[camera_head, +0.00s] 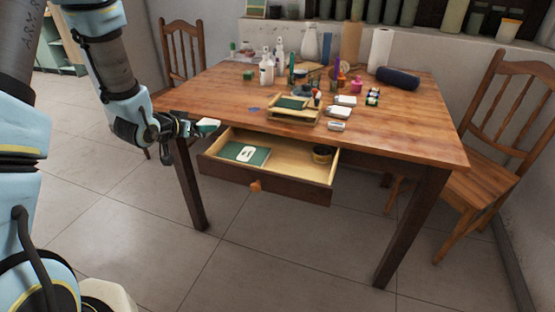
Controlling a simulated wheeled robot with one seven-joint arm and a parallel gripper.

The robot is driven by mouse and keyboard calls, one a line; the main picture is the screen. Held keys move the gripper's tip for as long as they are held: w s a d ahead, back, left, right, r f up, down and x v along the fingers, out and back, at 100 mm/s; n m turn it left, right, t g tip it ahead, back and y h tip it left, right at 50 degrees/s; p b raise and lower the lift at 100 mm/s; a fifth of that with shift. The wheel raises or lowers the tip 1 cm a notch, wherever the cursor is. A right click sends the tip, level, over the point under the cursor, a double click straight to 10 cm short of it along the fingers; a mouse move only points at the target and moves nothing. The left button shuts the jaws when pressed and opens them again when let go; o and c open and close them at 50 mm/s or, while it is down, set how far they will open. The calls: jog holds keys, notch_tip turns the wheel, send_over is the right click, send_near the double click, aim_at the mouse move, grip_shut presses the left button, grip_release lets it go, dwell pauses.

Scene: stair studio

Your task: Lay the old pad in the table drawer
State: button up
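My gripper (190,127) is at the left front corner of the table (400,117), to the left of the drawer and above its level. It appears shut on a small flat pad (208,125), pale on top with a dark green edge, which sticks out to the right. The fingertips are too small to see clearly. The table drawer (285,190) is pulled open. In its left part lies a flat green piece (232,150) with a small white object (246,154) on it. A dark round container (322,153) stands at its right end. The drawer's middle is bare.
A wooden tray (290,115) with a green piece in it stands on the table above the drawer. Chairs stand at right (490,150) and back left (184,50).

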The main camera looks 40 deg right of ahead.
jog(key=s+d+r+m+g+h+b, duration=0.3)
jog(key=s+d+m+g, duration=0.6)
jog(key=s+d, duration=0.75)
jog(key=shift+y, duration=0.6)
jog(key=shift+s+a+f+b, duration=0.1)
jog(key=shift+s+f+b, duration=0.35)
jog(key=shift+f, duration=1.15)
jog(key=shift+s+d+f+b, duration=0.15)
jog(key=shift+f+b, duration=0.35)
jog(key=shift+f, duration=1.15)
jog(key=shift+s+a+f+b, duration=0.15)
jog(key=shift+s+f+b, duration=0.3)
jog(key=shift+f, duration=1.15)
jog(key=shift+f, duration=0.1)
jog(key=shift+f+b, duration=0.3)
jog(key=shift+f, duration=0.2)
jog(key=o, duration=1.4)
jog(key=shift+c, duration=0.2)
jog(key=shift+r, duration=0.1)
